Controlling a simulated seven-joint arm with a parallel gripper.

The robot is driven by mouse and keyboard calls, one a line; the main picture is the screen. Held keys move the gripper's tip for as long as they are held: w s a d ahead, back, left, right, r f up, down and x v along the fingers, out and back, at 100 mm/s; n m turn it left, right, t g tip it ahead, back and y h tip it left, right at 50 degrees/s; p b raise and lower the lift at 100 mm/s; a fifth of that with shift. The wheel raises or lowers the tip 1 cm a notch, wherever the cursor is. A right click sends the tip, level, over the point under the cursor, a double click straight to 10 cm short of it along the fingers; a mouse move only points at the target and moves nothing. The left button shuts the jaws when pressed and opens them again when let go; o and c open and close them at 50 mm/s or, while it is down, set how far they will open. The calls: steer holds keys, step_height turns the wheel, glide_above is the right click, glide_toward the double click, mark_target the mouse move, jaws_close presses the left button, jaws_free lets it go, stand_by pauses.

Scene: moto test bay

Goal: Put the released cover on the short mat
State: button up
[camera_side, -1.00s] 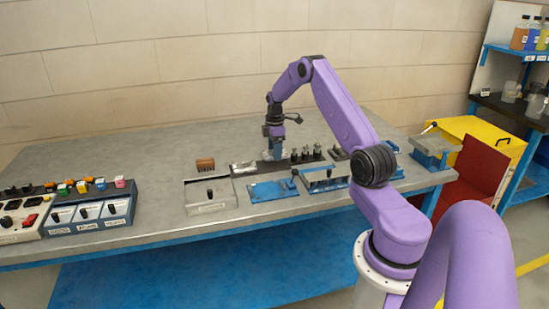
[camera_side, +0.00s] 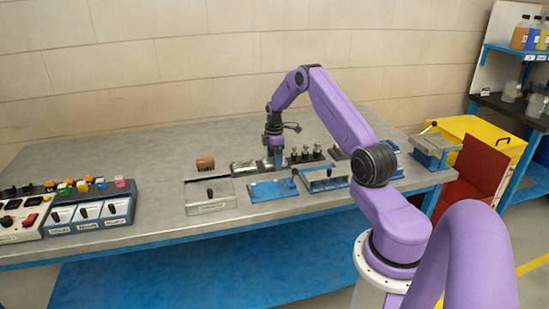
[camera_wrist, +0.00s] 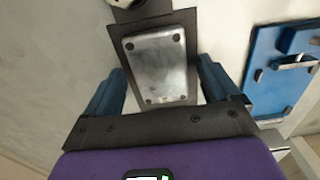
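A silver rectangular cover (camera_wrist: 156,66) with dark spots near its corners shows in the wrist view. It lies over a dark flat mat or strip (camera_wrist: 190,28) that shows around its edges. My gripper (camera_wrist: 158,88) is open, with one blue finger on each side of the cover and a gap to it on both sides. In the side view my gripper (camera_side: 274,164) points down at the dark strip behind the blue plate. The cover is too small there to make out clearly. I cannot tell whether this strip is the short mat.
A blue fixture plate (camera_side: 273,191) lies in front of my gripper and a grey box with a knob (camera_side: 210,196) stands to its left. Several dark-topped cylinders (camera_side: 306,154) stand close on the right. A brown block (camera_side: 205,163) sits behind the box. The table's left rear is clear.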

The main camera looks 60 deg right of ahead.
steer(key=shift+r, duration=0.1)
step_height(320, 180, up, 12)
steer(key=w+a+r, duration=0.1)
steer(key=a+r, duration=0.1)
steer(key=a, duration=0.7)
steer(key=w+a+r, duration=0.1)
steer(key=a+r, duration=0.2)
steer(key=a, duration=0.5)
steer(key=s+a+r+n, duration=0.1)
steer(key=s+a, duration=0.3)
steer(key=a, duration=0.5)
steer(key=s+a+r+n, duration=0.1)
steer(key=s+a+r, duration=0.15)
steer(key=a, duration=0.65)
steer(key=s+a, duration=0.8)
steer(key=s, duration=0.6)
steer(key=s+f+n, duration=0.1)
steer(key=s, duration=1.3)
steer(key=shift+d+n, duration=0.15)
steer(key=shift+n, duration=0.15)
